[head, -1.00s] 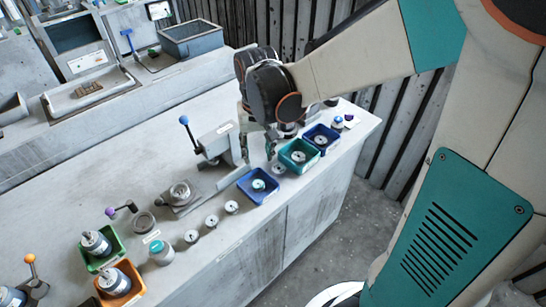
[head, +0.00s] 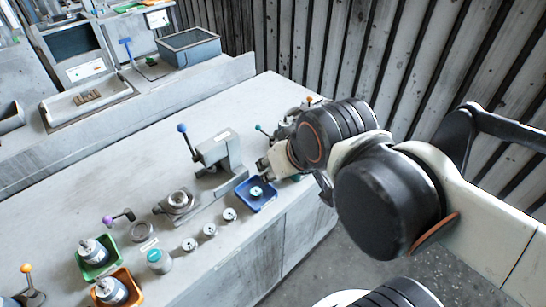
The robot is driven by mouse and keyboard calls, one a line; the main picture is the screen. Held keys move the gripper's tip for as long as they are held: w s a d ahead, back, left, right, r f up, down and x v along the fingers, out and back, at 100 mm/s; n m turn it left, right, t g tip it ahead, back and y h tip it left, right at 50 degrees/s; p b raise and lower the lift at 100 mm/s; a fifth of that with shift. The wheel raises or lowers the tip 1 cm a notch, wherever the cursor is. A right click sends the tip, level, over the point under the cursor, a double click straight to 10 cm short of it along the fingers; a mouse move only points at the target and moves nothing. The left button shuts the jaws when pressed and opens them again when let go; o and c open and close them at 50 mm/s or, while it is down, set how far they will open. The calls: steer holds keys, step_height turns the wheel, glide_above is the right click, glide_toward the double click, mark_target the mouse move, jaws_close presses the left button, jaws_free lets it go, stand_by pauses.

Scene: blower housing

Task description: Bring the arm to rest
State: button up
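My arm reaches in from the right, bent, with its dark joints over the right end of the grey workbench (head: 120,180). My gripper (head: 268,166) is mostly hidden behind the wrist joints, at the bench's right part near a blue tray (head: 246,203).
A press with a blue-knobbed lever (head: 214,150) stands mid-bench. Several small round parts (head: 209,230) lie in a row near the front edge. Green (head: 99,268) and orange (head: 126,298) trays hold cylindrical parts at front left. A slatted wall (head: 450,70) is behind my arm.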

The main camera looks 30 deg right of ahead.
stand_by(0.3)
steer(key=shift+f+b, duration=1)
steer(key=shift+b, duration=0.05)
